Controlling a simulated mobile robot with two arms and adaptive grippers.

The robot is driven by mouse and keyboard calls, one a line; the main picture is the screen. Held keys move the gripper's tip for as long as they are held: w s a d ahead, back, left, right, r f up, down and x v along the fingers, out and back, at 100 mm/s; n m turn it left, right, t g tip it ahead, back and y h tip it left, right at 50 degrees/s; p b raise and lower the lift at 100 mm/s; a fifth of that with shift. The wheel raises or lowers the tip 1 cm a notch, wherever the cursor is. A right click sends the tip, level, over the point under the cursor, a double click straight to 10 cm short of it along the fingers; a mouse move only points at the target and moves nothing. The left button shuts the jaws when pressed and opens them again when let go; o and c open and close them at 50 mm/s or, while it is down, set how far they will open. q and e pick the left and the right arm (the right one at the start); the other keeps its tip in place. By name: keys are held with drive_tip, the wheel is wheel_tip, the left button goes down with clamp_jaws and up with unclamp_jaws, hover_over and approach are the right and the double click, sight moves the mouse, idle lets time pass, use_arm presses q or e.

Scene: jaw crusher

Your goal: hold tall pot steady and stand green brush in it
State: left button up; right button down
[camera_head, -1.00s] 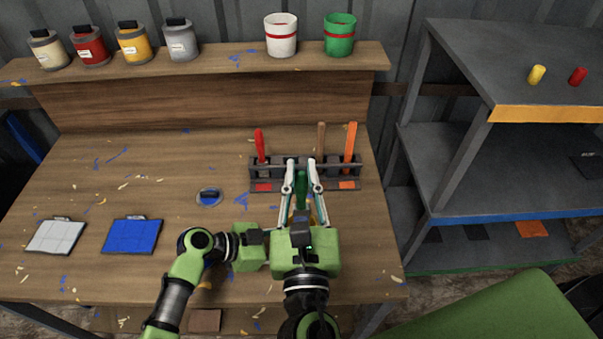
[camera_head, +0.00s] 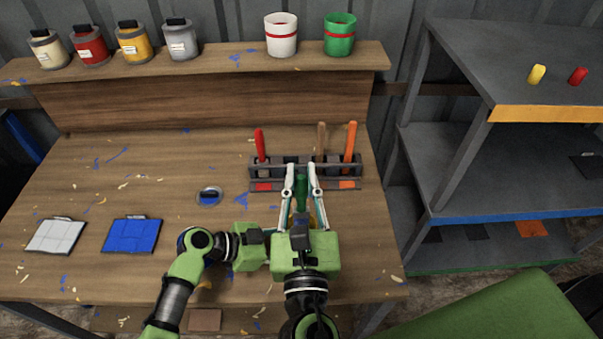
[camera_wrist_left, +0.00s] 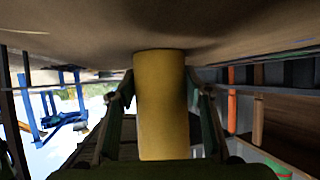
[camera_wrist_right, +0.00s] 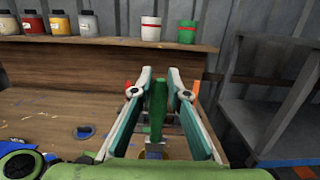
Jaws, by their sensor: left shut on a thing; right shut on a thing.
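The tall pot is a yellow cylinder (camera_wrist_left: 161,105) between the fingers of my left gripper (camera_wrist_left: 160,97), which is shut on it. The pot's end meets the tabletop in the left wrist view. In the head view only a sliver of yellow shows below my right gripper (camera_head: 302,172), and the left fingertips are hidden. The right gripper is shut on the green brush (camera_wrist_right: 157,112), handle up between its fingers. The green handle also shows in the head view (camera_head: 301,192).
A rack (camera_head: 285,172) with a red (camera_head: 260,145), a brown (camera_head: 321,140) and an orange handle (camera_head: 349,143) stands just behind the grippers. A blue-and-grey round item (camera_head: 209,196) and two flat tiles lie left. Jars and two pots stand on the back shelf.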

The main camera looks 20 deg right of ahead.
drive_tip(key=shift+f, duration=4.2)
drive_tip(key=c, duration=1.9)
unclamp_jaws()
approach(301, 206)
drive_tip(key=shift+v, duration=1.15)
drive_tip(key=shift+d, duration=0.1)
use_arm(q)
drive_tip(key=o, duration=0.9)
